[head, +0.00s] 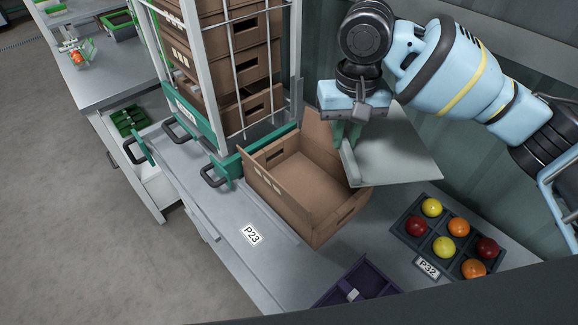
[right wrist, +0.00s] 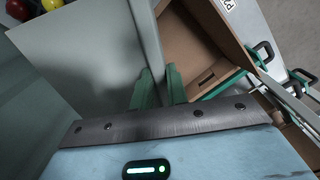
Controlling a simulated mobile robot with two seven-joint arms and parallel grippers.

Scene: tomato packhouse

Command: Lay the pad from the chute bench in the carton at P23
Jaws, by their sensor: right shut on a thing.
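The pad (head: 400,155) is a flat, pale grey sheet with a raised edge, and my right gripper (head: 346,137) is shut on that edge. It also shows in the right wrist view (right wrist: 85,60), beside the green fingers (right wrist: 157,90). The carton (head: 282,205) is brown and open, standing on the bench behind the P23 label (head: 252,234). Its visible inside looks empty. The gripper and pad are at the carton's back right side, the pad covering part of its right rim in the head view. The carton also shows in the right wrist view (right wrist: 203,35). My left gripper is out of view.
A rack of stacked brown cartons (head: 235,60) with a green base stands left of the open carton. A dark tray (head: 408,238) of red, yellow and orange tomatoes sits at right by the P32 label (head: 428,267). A purple bin (head: 372,278) stands in front.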

